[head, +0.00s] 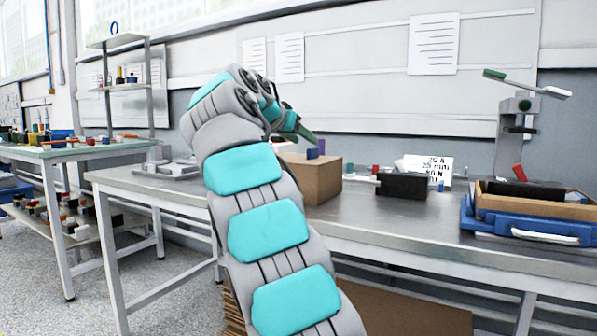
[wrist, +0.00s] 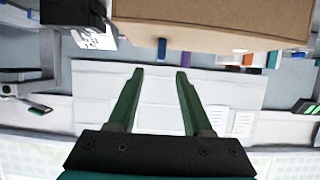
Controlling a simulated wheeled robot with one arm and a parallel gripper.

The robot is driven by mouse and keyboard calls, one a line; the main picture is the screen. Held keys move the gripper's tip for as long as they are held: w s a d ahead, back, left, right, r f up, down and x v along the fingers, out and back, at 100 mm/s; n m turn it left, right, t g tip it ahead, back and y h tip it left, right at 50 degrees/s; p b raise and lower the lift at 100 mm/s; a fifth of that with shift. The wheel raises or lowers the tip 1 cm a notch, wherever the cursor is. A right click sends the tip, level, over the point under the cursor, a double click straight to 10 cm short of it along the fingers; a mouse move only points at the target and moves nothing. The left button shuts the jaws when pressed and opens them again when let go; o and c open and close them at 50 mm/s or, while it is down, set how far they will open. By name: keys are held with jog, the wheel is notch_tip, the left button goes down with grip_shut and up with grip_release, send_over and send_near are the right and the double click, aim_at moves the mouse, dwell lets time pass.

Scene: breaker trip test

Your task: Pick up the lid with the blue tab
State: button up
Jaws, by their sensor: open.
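A brown cardboard box (head: 318,182) stands on the metal workbench, partly hidden behind my arm. A small blue tab (head: 312,154) stands up from its top; the lid's outline cannot be made out clearly. In the wrist view, which is upside down, the box (wrist: 210,30) fills the top and the blue tab (wrist: 162,48) hangs from its edge. My gripper (wrist: 160,72) is open, its two green fingers empty and the tab lined up between them, just beyond their tips. In the head view my gripper (head: 303,132) is above and beside the box, not touching it as far as I see.
On the workbench (head: 405,220), a black block (head: 402,186) and a white sign (head: 430,168) stand right of the box. A blue tray (head: 530,226) holding a cardboard tray and a grey stand (head: 514,135) are farther right. A grey device (head: 168,168) lies left.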

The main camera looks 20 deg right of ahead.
aim_at(313, 149)
jog(key=x, duration=0.7)
jog(key=shift+f, duration=0.3)
jog(key=shift+a, duration=0.1)
jog(key=shift+c, duration=0.3)
grip_shut()
dwell(0.7)
